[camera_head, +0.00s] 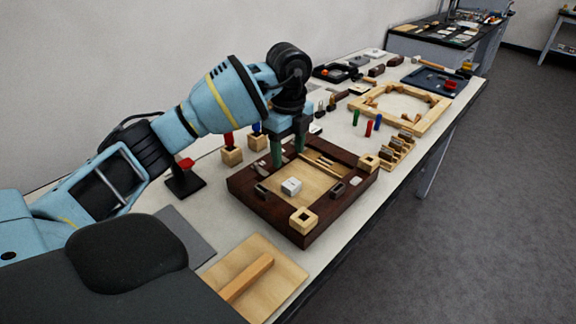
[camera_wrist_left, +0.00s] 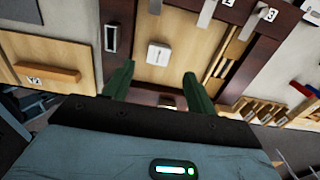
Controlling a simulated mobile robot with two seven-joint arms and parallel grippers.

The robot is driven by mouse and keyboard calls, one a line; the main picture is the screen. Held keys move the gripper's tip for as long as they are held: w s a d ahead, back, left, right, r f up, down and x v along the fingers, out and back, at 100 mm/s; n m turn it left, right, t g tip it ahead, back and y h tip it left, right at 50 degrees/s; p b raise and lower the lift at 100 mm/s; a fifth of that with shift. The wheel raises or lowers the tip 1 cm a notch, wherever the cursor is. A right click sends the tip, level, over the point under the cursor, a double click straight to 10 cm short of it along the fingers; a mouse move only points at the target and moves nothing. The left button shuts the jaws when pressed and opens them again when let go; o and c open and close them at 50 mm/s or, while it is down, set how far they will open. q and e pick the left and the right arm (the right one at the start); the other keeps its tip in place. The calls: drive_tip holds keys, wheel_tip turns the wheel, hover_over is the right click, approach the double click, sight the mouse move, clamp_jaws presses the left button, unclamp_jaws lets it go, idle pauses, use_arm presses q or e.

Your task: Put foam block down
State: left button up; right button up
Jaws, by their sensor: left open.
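A small white block (camera_head: 291,186), which looks like the foam block, rests on the light wooden floor of a dark-framed tray (camera_head: 318,232). In the left wrist view the white block (camera_wrist_left: 159,53) lies just beyond the gap between the green fingers. My left gripper (camera_head: 288,160) is open over the far part of the tray, with its fingers pointing down and nothing between them. In the left wrist view the fingers (camera_wrist_left: 157,74) stand apart, with the block clear of both. My right gripper is not in view.
A board with a wooden bar (camera_head: 247,279) lies in front. A red-topped black stand (camera_head: 185,178) is at left. A wooden frame (camera_head: 440,122) and colored pegs (camera_head: 368,128) are farther right.

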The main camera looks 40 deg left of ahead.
use_arm(q)
wheel_tip(320, 180, up, 4)
drive_tip(key=shift+f, duration=0.25)
idle(0.5)
